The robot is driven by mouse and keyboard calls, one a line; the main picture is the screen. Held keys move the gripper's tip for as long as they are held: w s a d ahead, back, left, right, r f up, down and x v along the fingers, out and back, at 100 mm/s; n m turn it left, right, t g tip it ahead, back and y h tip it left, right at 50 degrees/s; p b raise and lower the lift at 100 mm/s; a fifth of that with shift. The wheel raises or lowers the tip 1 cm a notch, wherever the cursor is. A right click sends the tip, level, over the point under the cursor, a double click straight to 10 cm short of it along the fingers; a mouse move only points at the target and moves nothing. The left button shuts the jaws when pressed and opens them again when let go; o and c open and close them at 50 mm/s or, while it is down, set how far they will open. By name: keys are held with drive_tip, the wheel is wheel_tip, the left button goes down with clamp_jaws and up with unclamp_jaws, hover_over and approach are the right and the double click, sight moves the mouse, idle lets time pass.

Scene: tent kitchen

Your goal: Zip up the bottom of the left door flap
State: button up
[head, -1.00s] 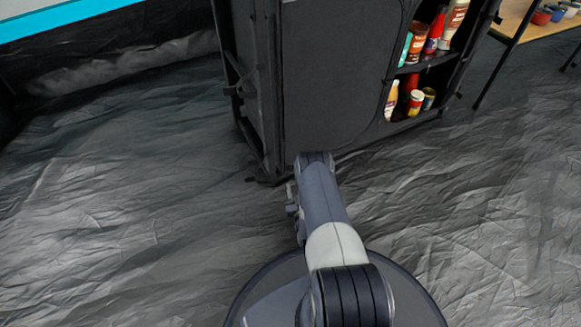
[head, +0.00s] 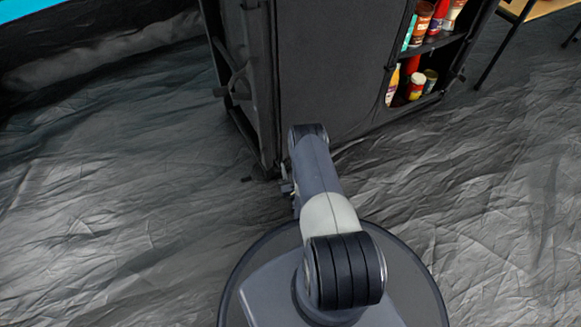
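A black fabric cabinet (head: 330,75) stands ahead in the head view. Its left door flap (head: 330,50) appears to be the dark front panel, hanging beside the open shelves. I cannot make out the zip or its pull along the bottom edge. My arm reaches forward from the bottom of the picture toward the cabinet's lower front. My gripper is not seen; the far end of the arm hides part of the cabinet's lower left corner.
Shelves at the cabinet's right hold several bottles and jars (head: 416,85). A table (head: 538,8) with thin dark legs stands at the upper right. The wrinkled grey floor (head: 110,220) is clear on both sides.

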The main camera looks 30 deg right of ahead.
clamp_jaws()
drive_tip(key=shift+d, duration=0.1)
idle(0.4)
